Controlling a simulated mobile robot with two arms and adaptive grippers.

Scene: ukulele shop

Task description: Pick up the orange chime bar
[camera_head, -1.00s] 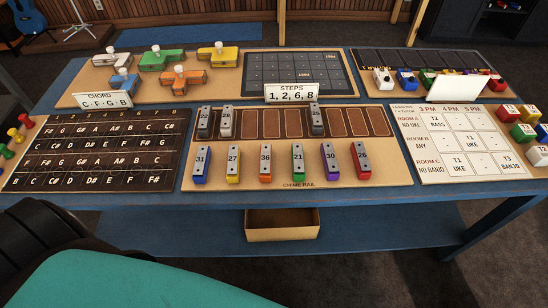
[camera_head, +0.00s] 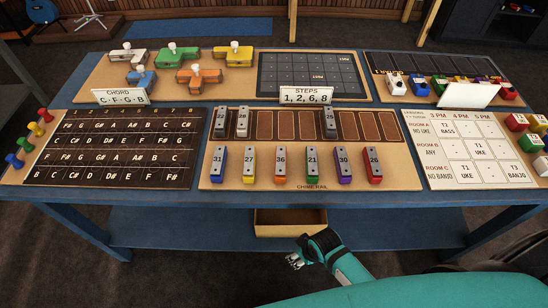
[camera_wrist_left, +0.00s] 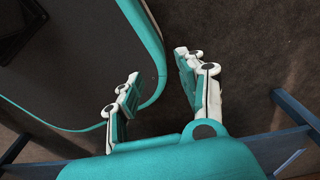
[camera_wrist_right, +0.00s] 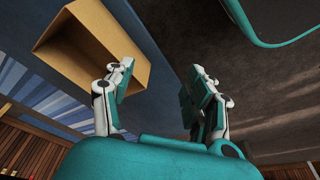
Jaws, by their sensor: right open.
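The orange chime bar (camera_head: 280,167), marked 36, stands on the near part of the chime rail board (camera_head: 225,180). The yellow bar (camera_head: 249,166) is on its left and the green bar (camera_head: 312,164) on its right. My right gripper (camera_head: 297,258) is in front of the table's near edge, below and apart from the bar. Its fingers are spread and empty in the right wrist view (camera_wrist_right: 158,85). My left gripper (camera_wrist_left: 158,85) is open and empty over dark floor in the left wrist view. It is not in the head view.
Blue (camera_head: 220,161), purple (camera_head: 343,165) and red (camera_head: 373,164) bars share the orange bar's row. Grey bars stand in slots behind. A cardboard box (camera_head: 290,222) sits on the lower shelf near my right gripper. The table's near edge lies between that gripper and the bars.

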